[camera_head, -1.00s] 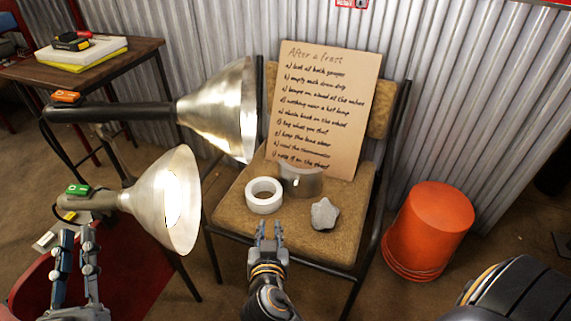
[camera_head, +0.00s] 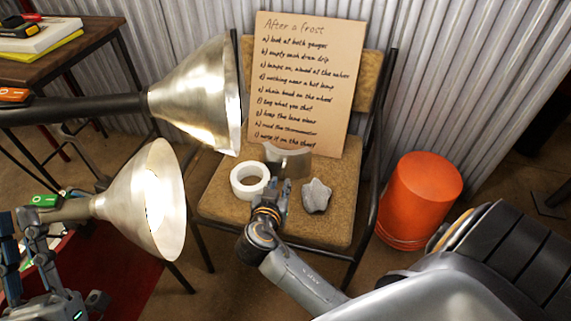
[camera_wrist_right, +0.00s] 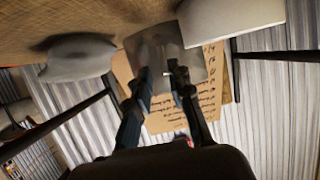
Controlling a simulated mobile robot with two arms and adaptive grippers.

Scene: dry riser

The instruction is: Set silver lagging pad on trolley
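The silver lagging pad, a curved grey piece (camera_head: 290,160), stands on the seat of the brown chair (camera_head: 325,229), in front of a handwritten board. My right gripper (camera_head: 271,190) is just in front of the pad, its fingers pointing at it. In the right wrist view the fingers (camera_wrist_right: 162,78) are apart with nothing seen held, and the pad (camera_wrist_right: 165,48) is right beyond the tips; contact cannot be told. My left gripper (camera_head: 25,245) is at the left edge, partly cut off, its fingers apart and empty. No trolley can be clearly made out.
A white tape roll (camera_head: 249,181) lies left of the pad and a grey star-shaped piece (camera_head: 316,196) right of it. Two lamps (camera_head: 205,95) (camera_head: 150,200) stand close on the left. An orange bucket (camera_head: 420,200) is right of the chair. The board (camera_head: 305,80) leans behind.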

